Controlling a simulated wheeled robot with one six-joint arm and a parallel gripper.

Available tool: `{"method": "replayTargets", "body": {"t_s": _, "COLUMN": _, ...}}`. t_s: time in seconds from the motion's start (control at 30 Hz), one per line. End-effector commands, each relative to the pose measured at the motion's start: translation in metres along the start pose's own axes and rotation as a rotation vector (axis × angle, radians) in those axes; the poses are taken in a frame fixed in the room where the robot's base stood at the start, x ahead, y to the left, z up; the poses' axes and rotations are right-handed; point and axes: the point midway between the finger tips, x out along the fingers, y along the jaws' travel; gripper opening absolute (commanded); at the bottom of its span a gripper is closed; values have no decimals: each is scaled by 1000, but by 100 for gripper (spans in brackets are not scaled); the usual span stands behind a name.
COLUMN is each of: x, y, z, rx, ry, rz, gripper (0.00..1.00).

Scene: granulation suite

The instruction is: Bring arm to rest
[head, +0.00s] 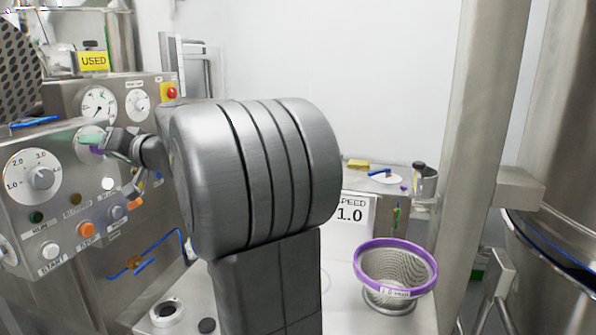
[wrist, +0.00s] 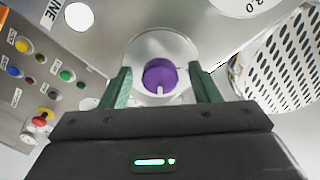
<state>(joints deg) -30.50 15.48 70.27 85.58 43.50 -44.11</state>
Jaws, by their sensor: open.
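My gripper (head: 97,142) is at the steel control panel (head: 62,215) at left in the head view, with my large grey arm link in front of the middle of the scene. In the wrist view my gripper (wrist: 163,88) is open, with one green finger on each side of a purple knob (wrist: 159,75). Gaps show between the knob and both fingers. The knob has a pale pointer mark and sits on a round pale dial. In the head view the gripper largely hides this knob and part of its dial.
Near the gripper are a speed knob (head: 40,178), gauges and several buttons such as the orange one (head: 86,229). A perforated metal part (wrist: 285,62) is close at right in the wrist view. A purple-rimmed sieve (head: 396,262) and a SPEED 1.0 sign (head: 351,213) stand right of my arm.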

Motion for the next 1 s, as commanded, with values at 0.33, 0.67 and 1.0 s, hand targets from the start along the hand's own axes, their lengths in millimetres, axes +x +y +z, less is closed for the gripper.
{"method": "replayTargets", "body": {"t_s": 0.33, "x": 0, "y": 0, "z": -1, "rx": -234, "ry": -1, "rz": 1, "gripper": 56}}
{"method": "replayTargets", "body": {"t_s": 0.67, "x": 0, "y": -1, "z": -2, "rx": -441, "ry": -1, "rz": 1, "gripper": 56}}
{"method": "replayTargets", "body": {"t_s": 1.0, "x": 0, "y": 0, "z": -2, "rx": -616, "ry": -1, "rz": 1, "gripper": 56}}
